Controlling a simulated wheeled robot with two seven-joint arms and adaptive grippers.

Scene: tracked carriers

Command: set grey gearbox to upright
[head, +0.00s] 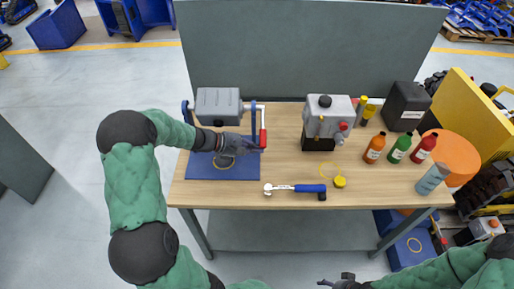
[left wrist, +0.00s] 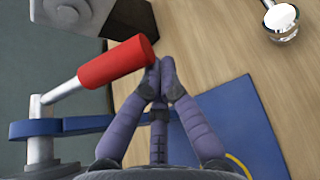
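The grey gearbox (head: 218,104) is a block held between the blue uprights of a stand (head: 187,111) at the table's back left. It looks wider than tall; its exact tilt is hard to tell. A crank with a red handle (head: 263,138) is on the stand's right side; the handle also shows in the left wrist view (left wrist: 117,62). My left gripper (head: 257,147) is at the handle's free end, its fingertips (left wrist: 162,78) drawn together beside it; contact is unclear. My right gripper (head: 343,280) is low at the front, its fingers too small to read.
A blue mat (head: 225,170) lies under the stand. A grey machine with a black knob (head: 326,116) stands right of it. A blue-handled ratchet (head: 297,188) and yellow cap (head: 340,182) lie in front. Several bottles (head: 399,149) stand at the right. A grey panel (head: 310,50) rises behind.

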